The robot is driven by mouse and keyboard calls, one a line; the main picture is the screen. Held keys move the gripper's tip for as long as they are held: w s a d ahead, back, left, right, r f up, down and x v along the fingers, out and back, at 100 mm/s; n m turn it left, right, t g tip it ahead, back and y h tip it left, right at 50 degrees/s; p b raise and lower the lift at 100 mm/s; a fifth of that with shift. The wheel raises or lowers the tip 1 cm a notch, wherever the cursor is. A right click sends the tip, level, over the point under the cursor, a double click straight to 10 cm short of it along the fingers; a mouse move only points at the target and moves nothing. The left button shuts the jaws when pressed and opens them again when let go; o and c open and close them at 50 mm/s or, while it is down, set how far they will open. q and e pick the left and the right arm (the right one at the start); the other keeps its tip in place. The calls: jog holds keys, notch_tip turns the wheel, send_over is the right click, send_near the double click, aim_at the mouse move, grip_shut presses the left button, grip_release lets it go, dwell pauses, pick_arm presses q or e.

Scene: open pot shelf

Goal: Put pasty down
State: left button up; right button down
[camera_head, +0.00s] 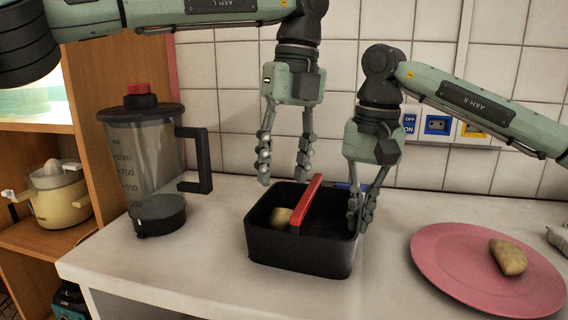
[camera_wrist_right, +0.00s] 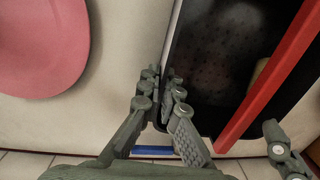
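A black box (camera_head: 295,252) with a red handle (camera_head: 306,203) across it stands on the counter. One tan pasty (camera_head: 281,216) lies inside it, left of the handle. Another pasty (camera_head: 508,257) lies on the pink plate (camera_head: 440,262) at the right. My left gripper (camera_head: 284,170) is open and empty above the back left of the box, fingers pointing down. My right gripper (camera_head: 360,212) is at the box's right wall. In the right wrist view its fingertips (camera_wrist_right: 161,88) are close together, one on each side of that wall. The handle partly hides the pasty in the box.
A blender jug (camera_head: 150,165) with a black handle stands left of the box. A tiled wall with sockets (camera_head: 437,126) rises behind the counter. A wooden shelf with a yellow juicer (camera_head: 55,192) is at the far left. Counter between box and plate is clear.

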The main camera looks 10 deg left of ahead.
pick_arm(q)
jog(key=shift+r, duration=0.1)
jog(key=r, duration=0.8)
jog(key=w+d+r, duration=0.1)
jog(key=r, duration=0.4)
jog(key=shift+d, duration=0.1)
pick_arm(e)
jog(key=c, duration=1.6)
grip_release()
jog(key=shift+c, duration=0.2)
